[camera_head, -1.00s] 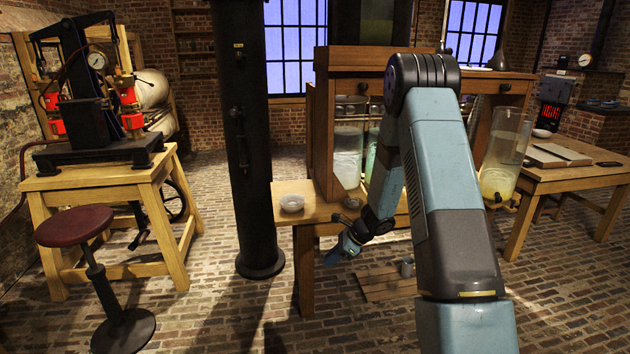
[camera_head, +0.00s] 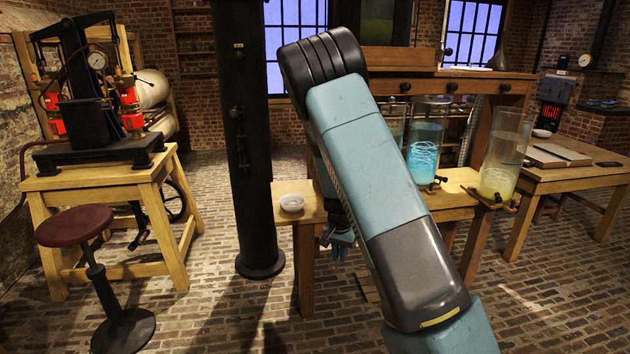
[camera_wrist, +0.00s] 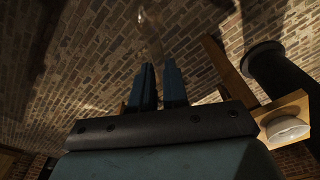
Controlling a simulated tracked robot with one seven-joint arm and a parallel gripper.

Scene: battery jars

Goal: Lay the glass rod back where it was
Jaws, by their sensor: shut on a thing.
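My gripper (camera_wrist: 158,66) is shut on a pale, see-through glass rod (camera_wrist: 151,34), which shows faintly beyond the fingertips in the wrist view. In the head view my gripper (camera_head: 341,243) hangs beside the front of the wooden bench (camera_head: 312,214), partly behind my arm. I cannot make out the rod there. A small white dish (camera_head: 292,203) stands on the left end of the bench. It also shows at the right of the wrist view (camera_wrist: 288,129).
A glass jar with blue liquid (camera_head: 425,140) and one with yellow liquid (camera_head: 506,155) stand on the bench to the right. My arm hides the bench's middle. A black column (camera_head: 243,150) stands left of it. A stool (camera_head: 75,226) is further left.

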